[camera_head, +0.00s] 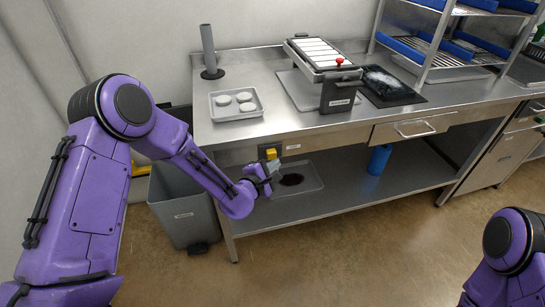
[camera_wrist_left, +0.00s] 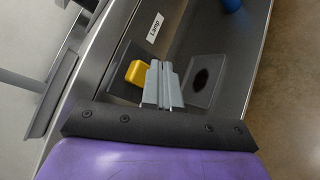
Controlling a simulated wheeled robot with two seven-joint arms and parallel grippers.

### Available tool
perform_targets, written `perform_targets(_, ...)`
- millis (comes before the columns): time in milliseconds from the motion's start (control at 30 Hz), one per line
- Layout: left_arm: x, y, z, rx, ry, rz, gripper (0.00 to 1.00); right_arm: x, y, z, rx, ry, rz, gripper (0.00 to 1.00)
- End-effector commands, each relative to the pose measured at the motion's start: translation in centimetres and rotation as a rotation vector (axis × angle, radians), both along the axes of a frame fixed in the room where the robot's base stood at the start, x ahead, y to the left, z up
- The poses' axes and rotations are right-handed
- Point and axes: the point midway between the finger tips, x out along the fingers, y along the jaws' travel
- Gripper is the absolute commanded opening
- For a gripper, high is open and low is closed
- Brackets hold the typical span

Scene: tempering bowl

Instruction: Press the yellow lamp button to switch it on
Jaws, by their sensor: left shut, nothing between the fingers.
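The yellow lamp button (camera_head: 271,153) sits on a dark box at the front edge of the steel bench, below the worktop. In the left wrist view the yellow button (camera_wrist_left: 136,72) is just left of my fingertips, beside a white label reading "Lamp" (camera_wrist_left: 154,27). My left gripper (camera_head: 275,166) is shut and empty, close in front of and slightly below the button in the head view. The closed fingers (camera_wrist_left: 162,72) also show in the wrist view. I cannot tell whether they touch the button. My right gripper is out of view.
On the shelf below lie a tray with a dark patch (camera_head: 315,183) and a blue cylinder (camera_head: 379,160). A grey bin (camera_head: 185,212) stands at left.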

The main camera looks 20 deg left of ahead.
Motion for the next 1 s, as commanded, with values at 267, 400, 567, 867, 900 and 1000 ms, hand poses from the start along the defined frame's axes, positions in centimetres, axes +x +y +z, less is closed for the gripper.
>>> perform_targets(267, -0.2, -0.2, 0.0, 0.001, -0.001, -0.001, 0.0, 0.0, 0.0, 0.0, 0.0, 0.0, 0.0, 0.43)
perform_targets(400, -1.0, -0.8, 0.0, -0.001, 0.001, -0.003, 0.0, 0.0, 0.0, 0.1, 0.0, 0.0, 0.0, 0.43)
perform_targets(567, -2.6, -1.8, 0.0, -0.001, 0.001, -0.003, 0.0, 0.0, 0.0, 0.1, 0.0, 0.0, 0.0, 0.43)
perform_targets(867, -5.1, -3.4, 0.0, 0.001, 0.0, 0.0, 0.0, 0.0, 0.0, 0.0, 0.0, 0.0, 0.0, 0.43)
perform_targets(900, -5.2, -3.5, 0.0, 0.001, 0.0, 0.0, 0.0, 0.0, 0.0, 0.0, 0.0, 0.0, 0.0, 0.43)
perform_targets(1000, -5.2, -3.5, 0.0, 0.001, -0.001, 0.0, 0.0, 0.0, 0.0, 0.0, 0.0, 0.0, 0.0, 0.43)
